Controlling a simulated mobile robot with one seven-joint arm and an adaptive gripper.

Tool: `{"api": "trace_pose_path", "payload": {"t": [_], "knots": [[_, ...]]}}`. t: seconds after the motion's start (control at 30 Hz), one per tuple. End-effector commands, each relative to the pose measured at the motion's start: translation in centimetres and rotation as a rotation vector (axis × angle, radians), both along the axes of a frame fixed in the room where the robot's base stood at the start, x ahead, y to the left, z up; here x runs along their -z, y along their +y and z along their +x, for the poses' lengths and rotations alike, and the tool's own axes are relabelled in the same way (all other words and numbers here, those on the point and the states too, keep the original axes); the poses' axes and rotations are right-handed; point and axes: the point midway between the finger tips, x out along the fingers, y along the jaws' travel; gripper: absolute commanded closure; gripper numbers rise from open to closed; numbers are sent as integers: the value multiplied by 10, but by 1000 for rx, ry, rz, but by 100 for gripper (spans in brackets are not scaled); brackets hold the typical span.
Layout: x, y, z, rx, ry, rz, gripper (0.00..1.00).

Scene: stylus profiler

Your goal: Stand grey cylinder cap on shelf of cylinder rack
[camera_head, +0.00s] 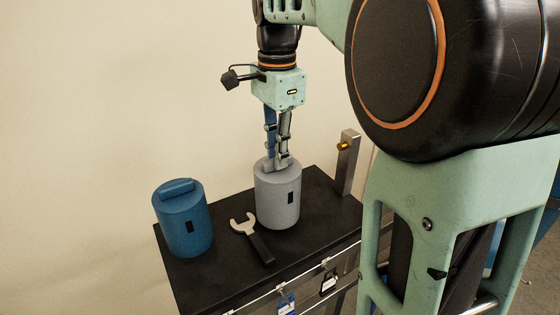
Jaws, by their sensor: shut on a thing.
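The grey cylinder cap (278,200) stands upright on the black top surface (210,282), right of a blue cap. My gripper (277,165) points down from above and is shut on the top part of the grey cap. The fingers hide part of that top. I cannot tell whether the cap's base touches the surface or is just clear of it. The black top may be the shelf of the cylinder rack, but I cannot tell; no other shelf is clearly in view.
A blue cylinder cap (183,222) stands at the left. A wrench (252,238) with a dark handle lies between the caps. A metal post (347,163) with a brass-coloured knob rises at the back right. My arm blocks the right side.

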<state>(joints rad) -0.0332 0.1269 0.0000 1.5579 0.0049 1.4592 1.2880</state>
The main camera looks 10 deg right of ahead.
Motion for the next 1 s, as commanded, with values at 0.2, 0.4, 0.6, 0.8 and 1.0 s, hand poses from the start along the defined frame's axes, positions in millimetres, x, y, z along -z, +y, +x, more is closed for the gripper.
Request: {"api": "trace_pose_path", "payload": {"t": [0.2,0.4,0.6,0.8,1.0], "knots": [[9,7,-2,0,-4,0,100],[8,7,-2,1,-3,0,100],[12,7,-2,1,0,0,83],[12,7,-2,1,0,0,70],[11,7,-2,1,-1,0,70]]}}
